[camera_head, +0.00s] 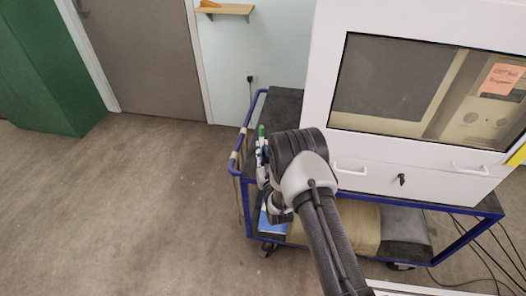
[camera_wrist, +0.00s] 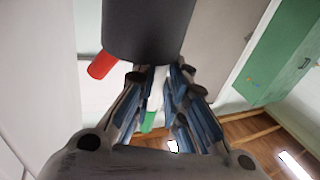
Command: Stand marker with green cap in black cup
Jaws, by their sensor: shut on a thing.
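The marker with the green cap (camera_head: 261,131) is upright in my gripper (camera_head: 264,158), at the left end of the cart; its green cap points up in the head view. In the wrist view, which looks upside down, its white body (camera_wrist: 156,88) and green cap (camera_wrist: 148,121) show between the fingers of my gripper (camera_wrist: 160,88), which is shut on it. The black cup (camera_wrist: 142,30) is just beyond the fingertips. The marker's other end is hidden at the cup's rim; I cannot tell whether it is inside or behind. The head view hides the cup behind my arm.
A red-capped marker (camera_wrist: 102,64) sticks out of the cup at a tilt. A large white cabinet (camera_head: 375,168) with a window stands on the blue-framed cart (camera_head: 475,209), close right of my arm. The floor (camera_head: 120,210) left of the cart is clear.

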